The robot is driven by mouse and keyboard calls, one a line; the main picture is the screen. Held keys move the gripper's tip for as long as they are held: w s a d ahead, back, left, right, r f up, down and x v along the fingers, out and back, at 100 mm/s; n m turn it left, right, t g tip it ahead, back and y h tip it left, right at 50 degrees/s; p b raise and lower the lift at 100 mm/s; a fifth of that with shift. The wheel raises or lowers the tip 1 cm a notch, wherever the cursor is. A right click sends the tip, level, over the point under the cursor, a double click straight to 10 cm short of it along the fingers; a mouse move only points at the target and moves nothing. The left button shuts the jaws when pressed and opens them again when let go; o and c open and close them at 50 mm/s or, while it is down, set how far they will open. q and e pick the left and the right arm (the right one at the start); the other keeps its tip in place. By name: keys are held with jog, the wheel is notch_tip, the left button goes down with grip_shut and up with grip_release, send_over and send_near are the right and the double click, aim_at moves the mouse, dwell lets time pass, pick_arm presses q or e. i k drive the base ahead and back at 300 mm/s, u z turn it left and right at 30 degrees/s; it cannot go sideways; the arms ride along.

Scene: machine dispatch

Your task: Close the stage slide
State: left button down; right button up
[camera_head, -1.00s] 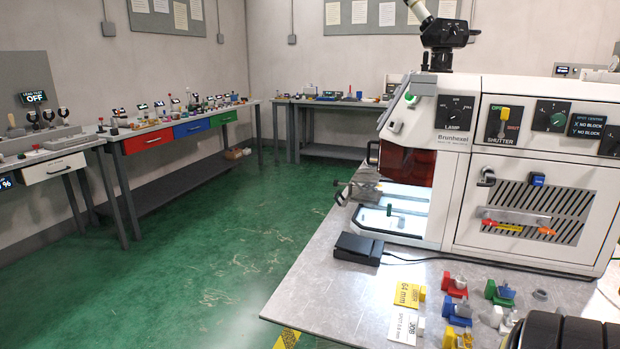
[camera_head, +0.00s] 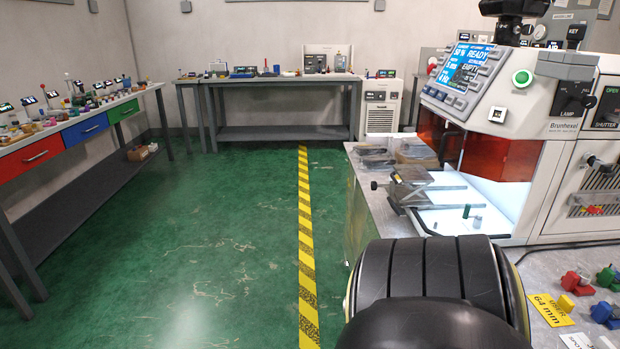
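The stage slide (camera_head: 411,189) is a grey metal plate on the left side of the white Brunhexel machine (camera_head: 561,160). It sticks out past the lit chamber (camera_head: 480,198), with small dark knobs on its outer side. Pale rails run from it into the chamber. A small green post and a grey post stand on the bright chamber floor. An orange-red window (camera_head: 487,157) hangs above. A large black ribbed part of my own arm fills the bottom centre and hides the table's front corner. Neither gripper's fingers show.
The machine's tilted screen (camera_head: 463,67) shows READY and EMPTY. Red, blue and green blocks and a yellow 64 mm card (camera_head: 551,310) lie at the right front. A yellow-black floor stripe (camera_head: 305,240) runs left of the machine table. The green floor further left is clear.

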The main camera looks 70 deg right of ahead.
aim_at(400, 195)
jog(key=i, duration=1.25)
jog(key=z, duration=3.5)
jog(key=i, duration=1.65)
jog(key=u, duration=0.05)
